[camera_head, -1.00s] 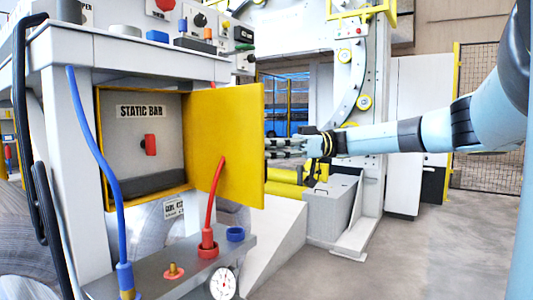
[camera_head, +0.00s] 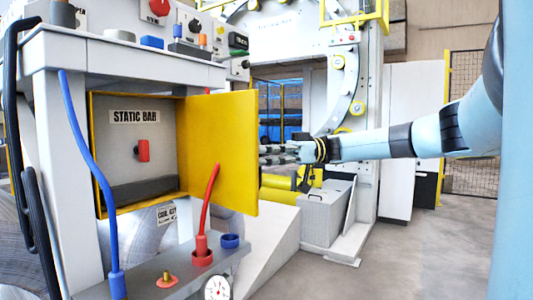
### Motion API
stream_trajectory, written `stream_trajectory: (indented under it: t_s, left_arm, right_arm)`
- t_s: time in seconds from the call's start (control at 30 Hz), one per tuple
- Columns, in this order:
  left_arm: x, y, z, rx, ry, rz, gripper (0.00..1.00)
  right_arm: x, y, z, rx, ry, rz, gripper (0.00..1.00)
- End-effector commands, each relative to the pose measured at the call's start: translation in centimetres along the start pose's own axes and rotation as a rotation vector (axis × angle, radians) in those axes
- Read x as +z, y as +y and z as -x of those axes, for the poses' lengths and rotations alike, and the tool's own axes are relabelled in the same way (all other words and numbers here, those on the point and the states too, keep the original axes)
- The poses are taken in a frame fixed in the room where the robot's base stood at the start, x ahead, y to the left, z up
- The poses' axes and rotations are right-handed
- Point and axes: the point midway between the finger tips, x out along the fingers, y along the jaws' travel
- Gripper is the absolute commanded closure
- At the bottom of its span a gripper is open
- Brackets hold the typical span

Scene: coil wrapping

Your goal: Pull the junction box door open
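The junction box door (camera_head: 222,140) is a yellow panel, swung wide open on the right side of the box. The junction box (camera_head: 97,155) has a yellow frame and a grey inside with a STATIC BAR label and a red switch (camera_head: 143,150). My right gripper (camera_head: 262,155) reaches in from the right, just right of the door's free edge. Its two dark fingers point left with a gap between them, and nothing shows between them. I cannot tell whether the fingertips touch the door. My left gripper is not in view.
A grey ledge below the box carries a red hose (camera_head: 207,205), a blue cap (camera_head: 230,241) and a gauge (camera_head: 217,288). A blue hose (camera_head: 88,150) runs along the left. A grey bin (camera_head: 325,214) stands beyond the gripper. Floor on the right is clear.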

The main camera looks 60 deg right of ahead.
Motion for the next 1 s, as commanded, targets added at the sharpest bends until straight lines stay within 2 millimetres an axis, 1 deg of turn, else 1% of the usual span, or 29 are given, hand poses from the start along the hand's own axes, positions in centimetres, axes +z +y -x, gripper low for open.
stream_trajectory:
  t_s: [0.17,0.3,0.4,0.5,0.7,1.0]
  left_arm:
    - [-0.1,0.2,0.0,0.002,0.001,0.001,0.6]
    - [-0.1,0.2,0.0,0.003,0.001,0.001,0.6]
    - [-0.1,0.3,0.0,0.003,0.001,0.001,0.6]
    - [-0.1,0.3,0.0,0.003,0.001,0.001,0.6]
    - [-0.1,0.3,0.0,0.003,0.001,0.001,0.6]
    - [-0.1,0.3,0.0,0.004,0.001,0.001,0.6]
  right_arm:
    - [0.0,0.1,3.3,0.006,-0.002,0.0,0.66]
    - [-0.2,0.2,6.7,0.007,0.005,0.007,0.66]
    - [-0.2,0.1,8.8,0.005,0.007,0.005,0.66]
    - [-0.3,0.2,10.0,0.004,0.005,0.008,0.66]
    - [-0.2,0.1,11.2,0.0,0.003,0.003,0.66]
    - [-0.1,0.0,11.3,-0.001,0.001,0.001,0.66]
